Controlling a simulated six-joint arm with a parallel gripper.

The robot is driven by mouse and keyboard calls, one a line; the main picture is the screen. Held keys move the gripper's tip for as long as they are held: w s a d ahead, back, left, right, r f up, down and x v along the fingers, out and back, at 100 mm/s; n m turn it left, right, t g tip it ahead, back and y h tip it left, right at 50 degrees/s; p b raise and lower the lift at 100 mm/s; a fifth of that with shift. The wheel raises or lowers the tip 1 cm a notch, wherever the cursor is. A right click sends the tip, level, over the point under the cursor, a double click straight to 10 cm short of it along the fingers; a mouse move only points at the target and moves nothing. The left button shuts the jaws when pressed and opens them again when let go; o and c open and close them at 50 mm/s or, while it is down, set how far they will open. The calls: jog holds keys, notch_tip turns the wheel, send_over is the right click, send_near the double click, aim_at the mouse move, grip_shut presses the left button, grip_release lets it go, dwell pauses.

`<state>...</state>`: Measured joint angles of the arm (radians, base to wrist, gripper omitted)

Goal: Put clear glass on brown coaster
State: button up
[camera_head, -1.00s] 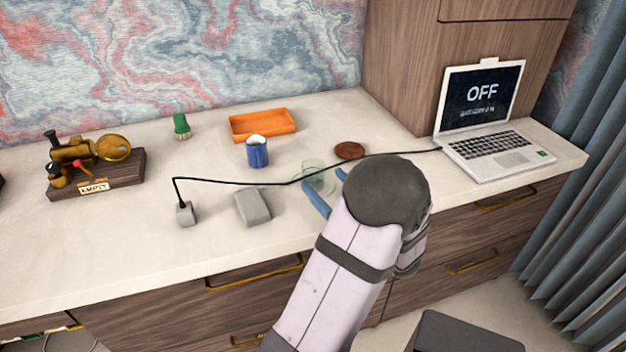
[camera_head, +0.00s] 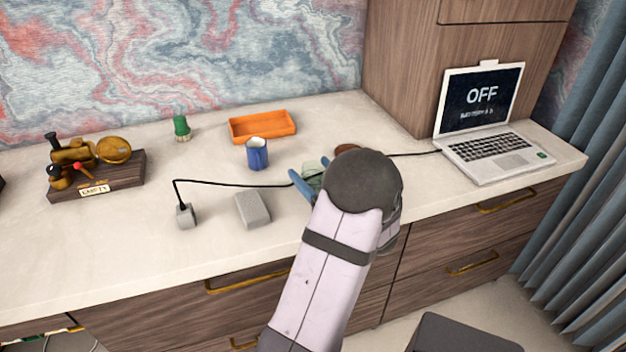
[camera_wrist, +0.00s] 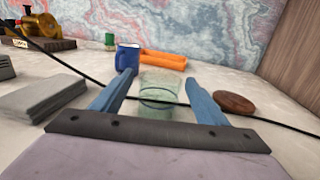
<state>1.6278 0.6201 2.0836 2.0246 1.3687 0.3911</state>
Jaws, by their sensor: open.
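The clear glass (camera_head: 312,170) is a greenish, see-through tumbler standing upright on the desk. In the wrist view the glass (camera_wrist: 160,92) is between and just beyond my two blue fingers. My gripper (camera_wrist: 160,98) is open, with a finger on either side of the glass and no clear contact. In the head view my gripper (camera_head: 305,187) is partly hidden behind my arm. The brown coaster (camera_wrist: 234,102) is a round reddish-brown disc to the right of my right finger. In the head view only a sliver of the coaster (camera_head: 346,148) shows behind my arm.
A black cable (camera_head: 230,184) crosses near the glass to the laptop (camera_head: 490,150). A blue mug (camera_head: 257,154), orange tray (camera_head: 262,126) and green-topped object (camera_head: 181,128) stand behind. A grey block (camera_head: 252,209) and grey cube (camera_head: 185,215) lie left. A brass ornament (camera_head: 90,165) stands far left.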

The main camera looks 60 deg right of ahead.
jog(key=c, duration=1.3)
